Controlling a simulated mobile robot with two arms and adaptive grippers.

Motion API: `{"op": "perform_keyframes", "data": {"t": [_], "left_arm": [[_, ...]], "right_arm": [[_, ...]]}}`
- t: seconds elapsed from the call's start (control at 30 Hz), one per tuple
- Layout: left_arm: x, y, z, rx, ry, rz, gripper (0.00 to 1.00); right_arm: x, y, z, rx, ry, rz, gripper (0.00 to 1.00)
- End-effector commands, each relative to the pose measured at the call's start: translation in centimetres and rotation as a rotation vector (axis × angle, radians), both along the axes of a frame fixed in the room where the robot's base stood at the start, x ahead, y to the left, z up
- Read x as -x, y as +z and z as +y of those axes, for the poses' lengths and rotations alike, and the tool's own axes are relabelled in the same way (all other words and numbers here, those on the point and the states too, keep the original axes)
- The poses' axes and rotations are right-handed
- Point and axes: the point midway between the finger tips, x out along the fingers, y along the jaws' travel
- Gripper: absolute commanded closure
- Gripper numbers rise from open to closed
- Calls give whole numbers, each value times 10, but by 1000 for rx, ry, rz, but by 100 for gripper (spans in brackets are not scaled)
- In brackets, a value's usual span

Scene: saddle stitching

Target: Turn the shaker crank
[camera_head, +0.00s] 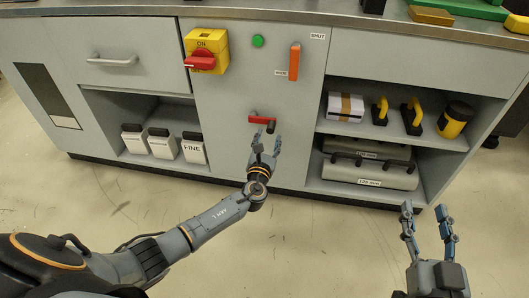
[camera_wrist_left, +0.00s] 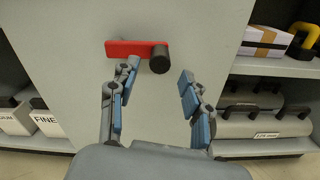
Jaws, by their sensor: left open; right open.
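The shaker crank is a red arm (camera_head: 261,119) with a dark round knob (camera_head: 271,127) at its right end, on the grey cabinet front. In the left wrist view the red arm (camera_wrist_left: 130,48) lies nearly level and the black knob (camera_wrist_left: 159,60) sticks out toward me. My left gripper (camera_head: 265,145) is open just below the crank. In the wrist view its fingers (camera_wrist_left: 155,85) stand either side of the knob's line, with the left fingertip near the red arm; contact cannot be told. My right gripper (camera_head: 427,220) is open and empty, low at the right.
Above the crank are a yellow box with a red switch (camera_head: 201,62), a green button (camera_head: 258,41) and an orange lever (camera_head: 294,62). Open shelves flank the panel, with white containers (camera_head: 163,143) left and grey cylinders (camera_head: 370,172) right. The floor (camera_head: 310,250) between my arms is clear.

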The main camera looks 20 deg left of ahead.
Motion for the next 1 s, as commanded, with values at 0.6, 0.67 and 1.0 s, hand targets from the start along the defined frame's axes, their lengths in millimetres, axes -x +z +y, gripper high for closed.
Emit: {"op": "perform_keyframes", "data": {"t": [0.6,0.67,1.0], "left_arm": [[68,0,-16,-1,0,0,52],[68,0,-16,-1,0,0,52],[68,0,-17,12,-1,1,52]], "right_arm": [[0,1,0,-1,0,-2,52],[0,1,0,-2,0,-3,52],[0,1,0,-2,-1,-2,52]]}}
